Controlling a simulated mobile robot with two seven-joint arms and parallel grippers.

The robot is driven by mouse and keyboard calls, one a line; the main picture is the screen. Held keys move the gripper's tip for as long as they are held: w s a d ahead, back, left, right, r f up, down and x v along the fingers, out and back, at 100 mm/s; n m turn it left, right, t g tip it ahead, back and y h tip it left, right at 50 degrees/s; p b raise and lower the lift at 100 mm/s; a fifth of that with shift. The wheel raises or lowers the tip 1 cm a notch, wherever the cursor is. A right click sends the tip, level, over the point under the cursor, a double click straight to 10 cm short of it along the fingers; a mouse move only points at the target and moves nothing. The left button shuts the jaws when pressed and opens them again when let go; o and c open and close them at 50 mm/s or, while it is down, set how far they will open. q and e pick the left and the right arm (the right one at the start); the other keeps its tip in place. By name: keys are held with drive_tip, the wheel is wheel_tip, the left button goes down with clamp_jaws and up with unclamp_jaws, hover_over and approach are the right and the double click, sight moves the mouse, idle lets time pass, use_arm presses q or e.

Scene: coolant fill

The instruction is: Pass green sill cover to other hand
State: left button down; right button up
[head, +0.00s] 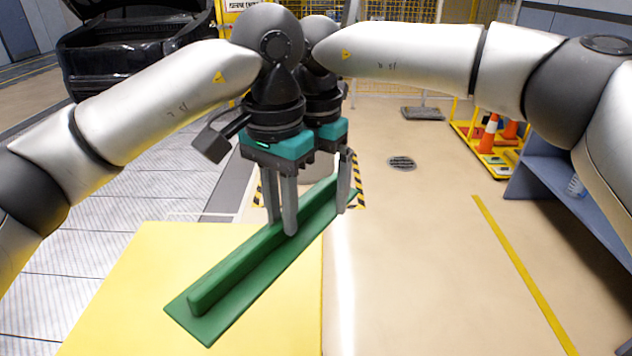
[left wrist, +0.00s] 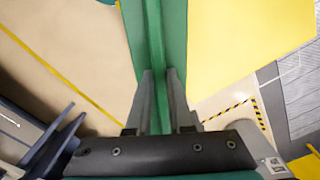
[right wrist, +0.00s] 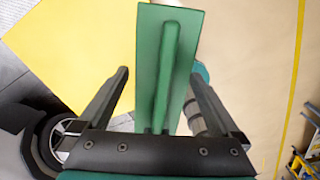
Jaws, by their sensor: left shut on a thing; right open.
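The green sill cover (head: 245,270) is a long flat strip with a raised rib along it. It hangs slantwise in the head view, near end low left, far end right. My left gripper (head: 282,228) is shut on its rib around the middle; the left wrist view shows both fingers against the rib of the cover (left wrist: 173,35). My right gripper (head: 346,205) is open at the far end. In the right wrist view its fingers are spread on either side of the cover (right wrist: 150,50), with no visible contact. The far end is partly hidden by the fingers.
A yellow surface (head: 130,290) lies below the cover at left. A blue bench (head: 560,185) stands at right, near a yellow cart with orange cones (head: 488,135). A dark car with its hood up (head: 130,50) is at back left.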

use_arm(q)
drive_tip(key=shift+w+r, duration=0.1)
drive_tip(key=shift+r, duration=0.05)
use_arm(e)
drive_tip(key=shift+d+f, duration=0.1)
drive_tip(key=c, duration=1.3)
clamp_jaws()
use_arm(q)
drive_tip(key=shift+d, duration=0.1)
drive_tip(key=c, duration=0.7)
unclamp_jaws()
drive_tip(key=shift+c, duration=0.2)
